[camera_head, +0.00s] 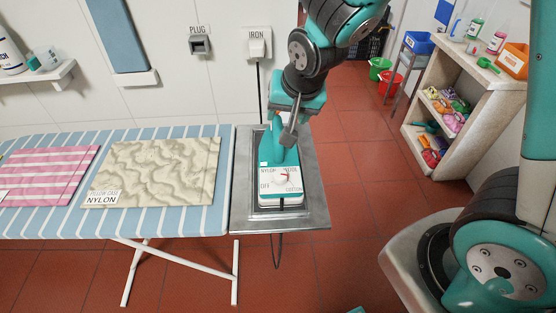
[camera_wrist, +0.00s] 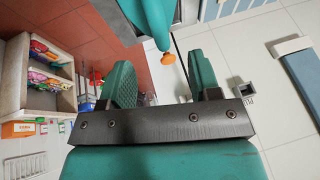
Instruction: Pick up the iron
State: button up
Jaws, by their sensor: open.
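The iron (camera_head: 281,178) sits on the metal rest plate (camera_head: 318,207) at the right end of the ironing board. It has a white panel with a red-pointer dial and a teal upper part. My gripper (camera_head: 289,132) is above the iron and hides part of its top in the head view. In the wrist view, my gripper (camera_wrist: 162,75) shows two separated teal fingers. A teal shape with an orange knob (camera_wrist: 167,58) shows between and beyond them; it seems to be part of the iron. Whether the fingers straddle the handle is unclear.
The ironing board (camera_head: 228,160) bears a beige cloth labelled nylon (camera_head: 165,165) and a pink striped cloth (camera_head: 48,174). A cord runs from the wall socket labelled iron (camera_head: 257,45). A shelf (camera_head: 467,95) stands at the right. Open red floor lies between them.

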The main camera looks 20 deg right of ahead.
aim_at(278, 134)
jog(key=x, duration=0.6)
jog(key=shift+p, duration=0.35)
jog(key=shift+p+x, duration=0.85)
jog(key=shift+x, duration=1.8)
jog(key=shift+s+d, duration=0.1)
jog(key=shift+d, duration=0.1)
grip_shut()
